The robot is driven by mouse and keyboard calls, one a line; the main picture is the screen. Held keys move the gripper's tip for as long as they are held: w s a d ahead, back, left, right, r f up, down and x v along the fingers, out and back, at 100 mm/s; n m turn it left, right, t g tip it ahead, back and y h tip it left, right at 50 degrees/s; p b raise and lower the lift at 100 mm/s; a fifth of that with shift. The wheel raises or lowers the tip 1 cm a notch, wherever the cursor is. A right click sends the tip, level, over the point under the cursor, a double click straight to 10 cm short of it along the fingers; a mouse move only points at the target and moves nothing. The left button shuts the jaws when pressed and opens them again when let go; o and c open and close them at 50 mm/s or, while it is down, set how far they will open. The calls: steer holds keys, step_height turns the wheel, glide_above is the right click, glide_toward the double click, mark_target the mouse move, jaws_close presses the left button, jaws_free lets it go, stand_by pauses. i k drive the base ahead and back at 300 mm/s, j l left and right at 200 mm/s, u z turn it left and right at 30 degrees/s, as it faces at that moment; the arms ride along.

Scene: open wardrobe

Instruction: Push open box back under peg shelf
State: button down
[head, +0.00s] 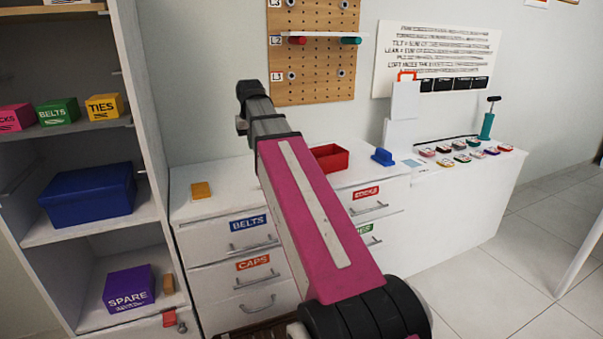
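The open red box (330,158) sits on top of the white drawer unit, its open side up. Its left part is next to my arm in the picture, and the arm may hide some of it. The peg shelf (326,34) is a thin white board above it, with a red peg end at its left and a teal one at its right, on the wooden pegboard (313,78). My gripper (247,92) is a dark shape up and left of the box, in front of the wall. Its fingers are not clear, and I see nothing held in it.
A blue object (382,156) stands right of the box. Farther right are a white stand (404,104), several small coloured items and a green pump (488,124). An open wardrobe (150,95) stands left.

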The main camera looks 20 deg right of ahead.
mark_target(334, 158)
steer(key=j, duration=0.6)
steer(key=k+j+z, duration=0.6)
steer(key=i+l, duration=0.1)
